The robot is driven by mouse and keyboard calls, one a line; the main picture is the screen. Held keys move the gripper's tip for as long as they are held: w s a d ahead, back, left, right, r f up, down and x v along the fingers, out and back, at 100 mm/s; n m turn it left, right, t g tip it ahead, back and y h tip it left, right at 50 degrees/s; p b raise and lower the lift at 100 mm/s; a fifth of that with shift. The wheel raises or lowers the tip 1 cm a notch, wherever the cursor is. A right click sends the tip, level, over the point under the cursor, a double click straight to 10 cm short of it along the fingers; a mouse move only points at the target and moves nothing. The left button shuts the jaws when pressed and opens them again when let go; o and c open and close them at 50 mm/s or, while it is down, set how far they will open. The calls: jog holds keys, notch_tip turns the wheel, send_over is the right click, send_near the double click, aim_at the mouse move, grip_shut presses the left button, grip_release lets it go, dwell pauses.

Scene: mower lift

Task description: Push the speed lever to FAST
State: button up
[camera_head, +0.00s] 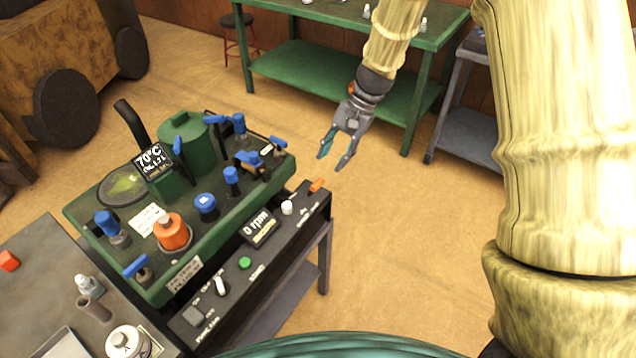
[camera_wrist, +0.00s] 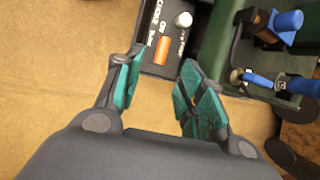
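My gripper (camera_head: 336,158) is open and empty. It hangs above and beyond the right end of the black control panel (camera_head: 205,333), apart from it. An orange lever (camera_head: 316,184) sits at that end of the panel. In the wrist view the orange lever (camera_wrist: 162,49) shows between my fingers, farther off. A white knob (camera_head: 287,207) is next to it and also shows in the wrist view (camera_wrist: 183,19). A white lever (camera_head: 221,286) stands near the panel's other end. The small labels are too blurred to tell which is the speed lever or where FAST is.
A green machine (camera_head: 225,221) with blue handles and an orange cap (camera_head: 172,231) stands behind the panel. A green button (camera_head: 245,263) is on the panel. A grey bench (camera_head: 40,285) is at lower left, a green table (camera_head: 300,68) at the back. The floor right of the panel is clear.

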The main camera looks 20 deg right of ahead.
aim_at(319, 181)
jog(key=shift+p+x, duration=0.7)
jog(key=shift+x, duration=4.55)
jog(key=shift+w, duration=0.1)
